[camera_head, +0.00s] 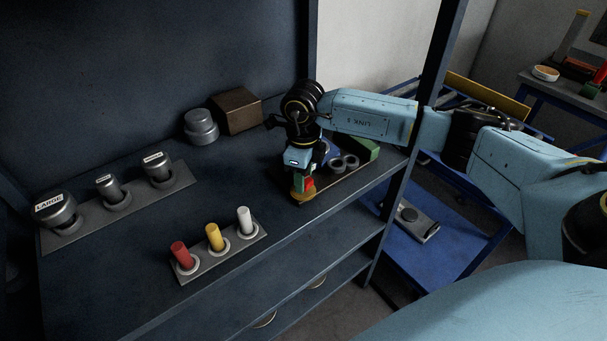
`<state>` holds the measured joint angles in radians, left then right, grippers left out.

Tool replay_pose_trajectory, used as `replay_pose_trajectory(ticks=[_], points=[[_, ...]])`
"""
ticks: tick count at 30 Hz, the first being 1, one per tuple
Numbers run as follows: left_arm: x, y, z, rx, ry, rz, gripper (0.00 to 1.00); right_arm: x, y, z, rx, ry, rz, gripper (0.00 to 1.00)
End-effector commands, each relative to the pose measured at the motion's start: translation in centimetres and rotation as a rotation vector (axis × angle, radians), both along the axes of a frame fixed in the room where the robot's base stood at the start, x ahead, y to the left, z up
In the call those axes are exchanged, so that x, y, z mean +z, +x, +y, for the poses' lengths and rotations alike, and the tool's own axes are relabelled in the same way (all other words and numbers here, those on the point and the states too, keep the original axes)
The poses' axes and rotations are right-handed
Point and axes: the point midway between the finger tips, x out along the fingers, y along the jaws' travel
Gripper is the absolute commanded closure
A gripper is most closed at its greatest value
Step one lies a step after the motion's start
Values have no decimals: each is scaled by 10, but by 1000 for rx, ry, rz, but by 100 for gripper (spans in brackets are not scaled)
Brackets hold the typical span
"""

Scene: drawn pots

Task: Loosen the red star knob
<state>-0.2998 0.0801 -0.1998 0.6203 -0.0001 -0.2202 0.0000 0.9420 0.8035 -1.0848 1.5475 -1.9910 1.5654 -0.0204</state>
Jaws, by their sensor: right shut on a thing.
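My right arm reaches in from the right, and its gripper (301,183) points down over the shelf's right part. It is shut on the red star knob (309,184), of which only a small red patch shows. The rest of the knob is hidden by the gripper. A yellow part sits just below the red, low over a dark base plate (344,184). How far the knob is turned cannot be seen. My left gripper is not in view.
On the base plate are grey rings (344,163) and a green block (362,148). A brown box (237,110) and grey round piece (201,126) stand behind. Red (182,255), yellow (214,237) and white (245,220) pegs stand in front. A shelf post (414,125) is close to my right arm.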

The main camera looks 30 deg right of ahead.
Motion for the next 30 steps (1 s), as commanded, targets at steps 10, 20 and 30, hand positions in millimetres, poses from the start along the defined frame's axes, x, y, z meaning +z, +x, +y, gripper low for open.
replay_pose_trajectory(ticks=[10,20,30], points=[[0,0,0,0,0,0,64,1,1,0,-2,1,-3,38],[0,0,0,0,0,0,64,7,1,0,-1,0,-4,38],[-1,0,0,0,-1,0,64,74,2,0,-1,1,-8,38]])
